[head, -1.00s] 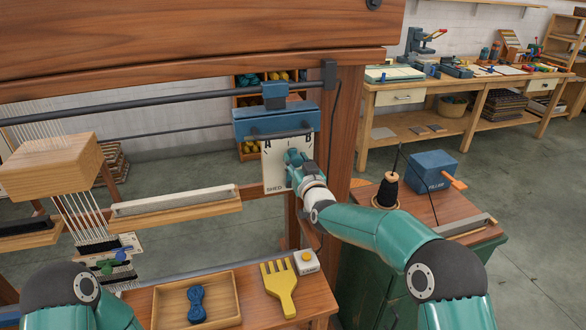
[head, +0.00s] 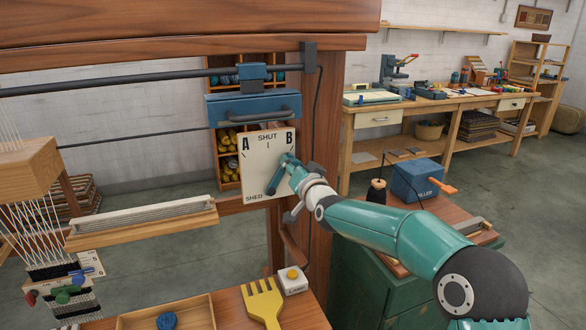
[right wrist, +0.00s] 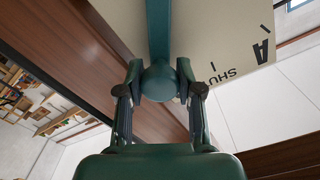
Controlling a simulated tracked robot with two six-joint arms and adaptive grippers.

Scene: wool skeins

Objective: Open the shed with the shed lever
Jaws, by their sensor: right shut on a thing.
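The shed lever (head: 279,178) is a teal bar with a round knob, in front of a cream dial board (head: 254,170) marked A, SHUT and B. In the head view it leans up and right, toward the B side. My right gripper (head: 290,170) comes from the right and is shut on the lever's knob. In the right wrist view the knob (right wrist: 158,82) sits between the two fingers, with the bar running over the board. My left gripper is out of view. The white warp threads (head: 35,220) hang at the far left; I cannot tell whether their shed is open.
A wooden loom post (head: 325,150) stands right behind my right wrist. A blue box with a handle (head: 250,108) hangs above the dial. Below are a yellow comb (head: 263,302) and a small button box (head: 292,281). A dark spool (head: 377,193) and blue box (head: 420,178) stand right.

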